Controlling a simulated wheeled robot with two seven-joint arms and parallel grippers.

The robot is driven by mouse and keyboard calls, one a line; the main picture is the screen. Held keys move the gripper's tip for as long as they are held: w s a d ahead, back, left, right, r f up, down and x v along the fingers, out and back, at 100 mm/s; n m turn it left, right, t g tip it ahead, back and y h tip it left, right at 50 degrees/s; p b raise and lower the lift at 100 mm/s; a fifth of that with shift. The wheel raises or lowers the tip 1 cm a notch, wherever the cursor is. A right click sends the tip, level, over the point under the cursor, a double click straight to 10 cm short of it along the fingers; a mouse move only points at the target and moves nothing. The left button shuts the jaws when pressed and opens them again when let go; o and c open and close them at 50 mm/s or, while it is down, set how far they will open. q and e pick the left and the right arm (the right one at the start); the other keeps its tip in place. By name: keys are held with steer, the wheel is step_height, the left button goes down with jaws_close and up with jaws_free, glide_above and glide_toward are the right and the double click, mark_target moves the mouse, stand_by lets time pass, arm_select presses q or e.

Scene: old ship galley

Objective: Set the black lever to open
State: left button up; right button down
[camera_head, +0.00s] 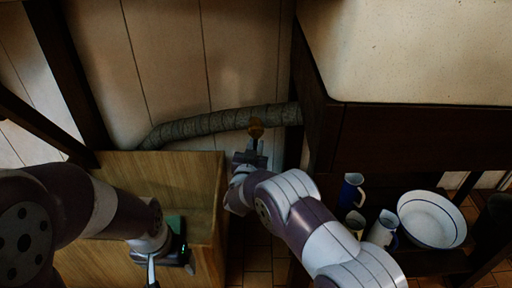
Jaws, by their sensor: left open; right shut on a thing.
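A thick grey wrapped pipe (215,125) runs along the foot of the plank wall. A brown rounded fitting (256,129) stands out in front of it near its right end. My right gripper (251,155) is at this fitting, just below it in the picture, and shut on a small dark part there. This part looks like the black lever, but the fingers hide most of it, so its setting cannot be told. My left gripper (171,268) is open and empty, low over the wooden box, well away from the fitting.
A wooden box or cabinet (205,185) stands at the left below the pipe. A dark-framed counter with a pale top (415,50) is at the right. Its lower shelf holds a white bowl (432,219), a blue jug (351,190) and white jugs (383,229). Dark posts rise at the left.

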steer(key=a+r+m+g+y+p, duration=0.1)
steer(key=a+r+m+y+p, duration=0.2)
steer(key=m, duration=1.1)
steer(key=shift+a+r+g+p, duration=0.35)
steer(key=shift+a+r, duration=0.45)
steer(key=shift+a, duration=0.2)
steer(key=shift+m, duration=0.3)
steer(key=c, duration=1.2)
jaws_free()
steer(key=shift+r, duration=0.1)
steer(key=p+v, duration=0.6)
steer(key=v, duration=0.6)
steer(key=shift+s, duration=0.35)
